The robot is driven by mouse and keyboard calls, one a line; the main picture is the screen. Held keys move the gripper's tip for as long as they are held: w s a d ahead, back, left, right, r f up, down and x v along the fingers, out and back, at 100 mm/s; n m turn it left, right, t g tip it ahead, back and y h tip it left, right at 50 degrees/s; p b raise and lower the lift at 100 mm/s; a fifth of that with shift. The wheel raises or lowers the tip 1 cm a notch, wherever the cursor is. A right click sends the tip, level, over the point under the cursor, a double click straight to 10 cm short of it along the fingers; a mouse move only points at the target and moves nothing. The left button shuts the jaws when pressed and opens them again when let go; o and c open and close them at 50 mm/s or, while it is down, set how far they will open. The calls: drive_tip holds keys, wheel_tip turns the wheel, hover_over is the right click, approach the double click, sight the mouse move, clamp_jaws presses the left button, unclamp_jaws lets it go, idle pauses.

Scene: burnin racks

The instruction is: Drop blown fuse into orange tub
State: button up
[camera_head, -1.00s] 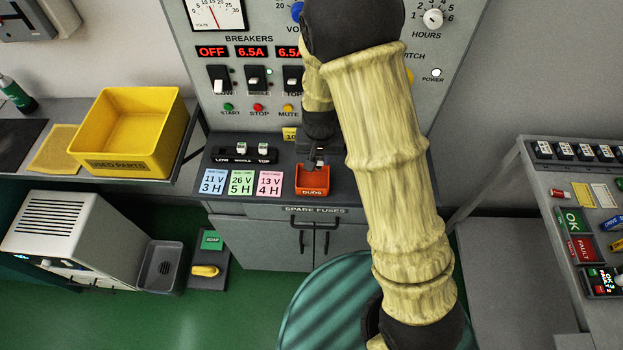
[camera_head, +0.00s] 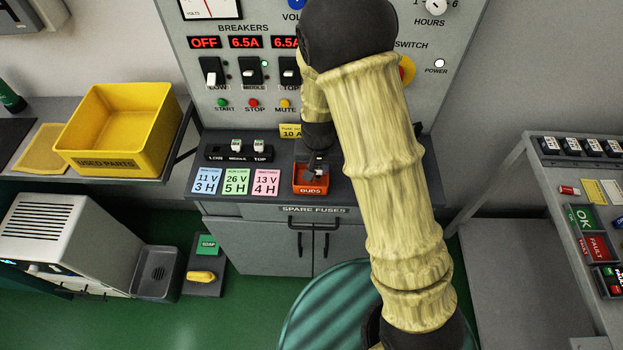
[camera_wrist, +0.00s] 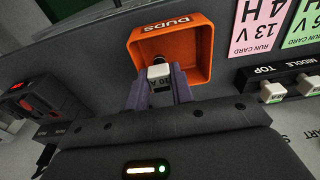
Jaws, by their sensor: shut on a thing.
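The orange tub (camera_head: 311,190), marked DUDS, stands on the dark counter in front of the breaker panel. It also shows in the wrist view (camera_wrist: 203,45), open side facing me. My gripper (camera_head: 316,172) is down at the tub in the head view. In the wrist view my gripper (camera_wrist: 160,82) is shut on a fuse (camera_wrist: 160,73) with a white, labelled body. The fuse is at the tub's opening, in front of its inside. Whether it touches the tub I cannot tell.
Beside the tub lie coloured run cards (camera_head: 236,182) and a fuse holder (camera_head: 240,152) with two white fuses in the MIDDLE and TOP places. A yellow USED PARTS bin (camera_head: 118,160) stands on the left bench. A side table (camera_head: 575,200) stands at right.

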drive_tip(key=o, duration=0.9)
drive_tip(key=shift+r, duration=0.1)
drive_tip(key=r, duration=0.5)
drive_tip(key=s+r, duration=0.1)
drive_tip(key=r, duration=0.5)
drive_tip(key=s+r, duration=0.1)
drive_tip(key=r, duration=0.5)
drive_tip(key=shift+t, duration=0.6)
drive_tip(key=s+d+f, duration=0.1)
drive_tip(key=s+d, duration=0.2)
drive_tip(key=d, duration=0.1)
drive_tip(key=s+d+f, duration=0.1)
drive_tip(key=s+d, duration=0.3)
drive_tip(key=d, duration=0.1)
drive_tip(key=s+d+f, duration=0.1)
drive_tip(key=s+d, duration=0.2)
drive_tip(key=d, duration=0.1)
drive_tip(key=shift+s+d, duration=0.15)
drive_tip(key=shift+d, duration=0.15)
